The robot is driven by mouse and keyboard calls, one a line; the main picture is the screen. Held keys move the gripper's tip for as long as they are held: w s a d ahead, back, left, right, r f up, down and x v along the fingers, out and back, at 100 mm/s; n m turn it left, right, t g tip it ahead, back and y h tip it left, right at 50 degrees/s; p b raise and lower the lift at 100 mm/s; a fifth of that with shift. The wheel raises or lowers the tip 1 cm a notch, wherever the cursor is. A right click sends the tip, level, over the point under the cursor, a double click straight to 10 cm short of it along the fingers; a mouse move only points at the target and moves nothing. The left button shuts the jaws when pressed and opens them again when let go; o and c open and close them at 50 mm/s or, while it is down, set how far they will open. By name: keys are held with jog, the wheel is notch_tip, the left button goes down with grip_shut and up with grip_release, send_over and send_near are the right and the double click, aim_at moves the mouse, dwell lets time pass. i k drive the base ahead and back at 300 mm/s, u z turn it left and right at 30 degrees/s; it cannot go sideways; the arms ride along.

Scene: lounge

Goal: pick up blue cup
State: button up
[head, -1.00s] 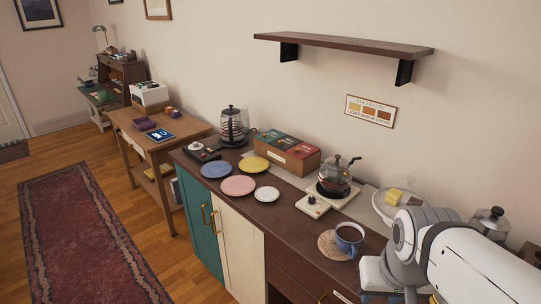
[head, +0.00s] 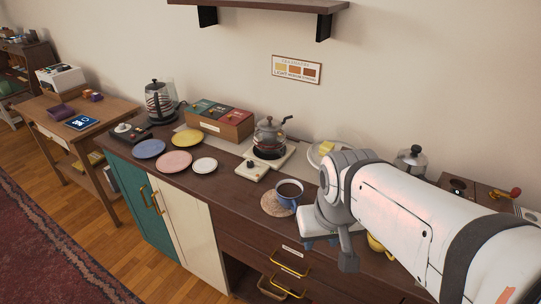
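The blue cup (head: 288,199) holds a dark drink and stands upright at the edge of a round woven coaster (head: 275,208) on the dark wooden counter. My white and grey arm reaches in from the right in the head view. My gripper (head: 321,242) is just right of the cup and nearer the front edge, partly hidden by the arm's own wrist. Its fingers are not clear enough to tell whether they are open or shut. The cup appears apart from it.
Blue, pink, yellow and white plates (head: 174,162) lie left on the counter (head: 228,188). A glass kettle (head: 269,138) stands on a burner behind the cup. A tea box (head: 220,122) is further left. A moka pot (head: 410,160) and a yellow item (head: 377,243) are near the arm. A shelf (head: 262,10) hangs above.

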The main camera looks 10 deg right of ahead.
aim_at(289, 192)
jog(key=z, duration=1.6)
jog(key=k, duration=1)
jog(key=u, duration=1.35)
jog(key=i, duration=1)
jog(key=u, duration=0.1)
